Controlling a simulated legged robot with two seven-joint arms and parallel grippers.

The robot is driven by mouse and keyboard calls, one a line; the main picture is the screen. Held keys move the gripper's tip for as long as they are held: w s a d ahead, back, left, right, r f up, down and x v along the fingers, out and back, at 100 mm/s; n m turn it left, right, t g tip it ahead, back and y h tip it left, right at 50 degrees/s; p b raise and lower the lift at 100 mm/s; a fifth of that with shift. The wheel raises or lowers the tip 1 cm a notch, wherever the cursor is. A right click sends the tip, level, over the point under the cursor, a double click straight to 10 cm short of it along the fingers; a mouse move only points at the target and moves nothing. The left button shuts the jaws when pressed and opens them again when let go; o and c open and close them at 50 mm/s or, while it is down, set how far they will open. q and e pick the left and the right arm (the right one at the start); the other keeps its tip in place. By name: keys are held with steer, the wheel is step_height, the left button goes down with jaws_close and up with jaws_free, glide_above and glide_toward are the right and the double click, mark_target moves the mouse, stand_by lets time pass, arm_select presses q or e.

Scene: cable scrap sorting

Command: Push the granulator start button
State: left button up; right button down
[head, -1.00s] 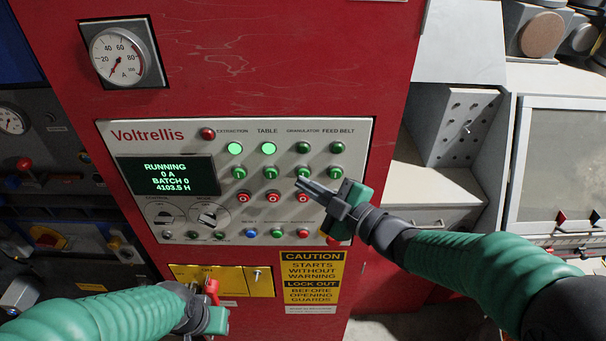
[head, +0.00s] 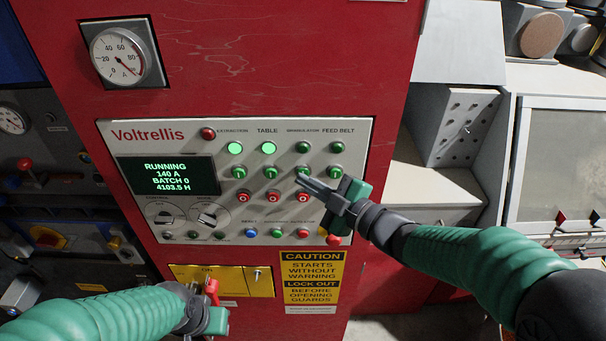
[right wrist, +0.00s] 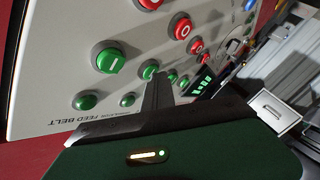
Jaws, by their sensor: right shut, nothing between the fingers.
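The granulator start button (head: 303,172) is green, in the third column of the Voltrellis panel (head: 360,135). The granulator lamp (head: 303,147) above it is dark green, unlit. My right gripper (head: 300,181) is shut and empty, its tips at the button's lower edge in the head view. In the right wrist view the tips (right wrist: 153,74) partly cover the granulator button (right wrist: 149,67); I cannot tell whether they touch it. My left gripper (head: 214,310) is low in the head view beside a red handle (head: 212,287); its fingers are not clear.
The feed belt start button (head: 336,173) is just right of the granulator one, and red stop buttons (head: 273,197) sit below. The extraction and table lamps are lit. The display (head: 168,177) reads RUNNING, 140 A. A dial gauge (head: 125,53) is above.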

steer(key=shift+s, duration=0.8)
steer(key=shift+s, duration=0.1)
steer(key=s+b, duration=0.1)
steer(key=s, duration=0.4)
steer(key=shift+w, duration=0.15)
stand_by(0.5)
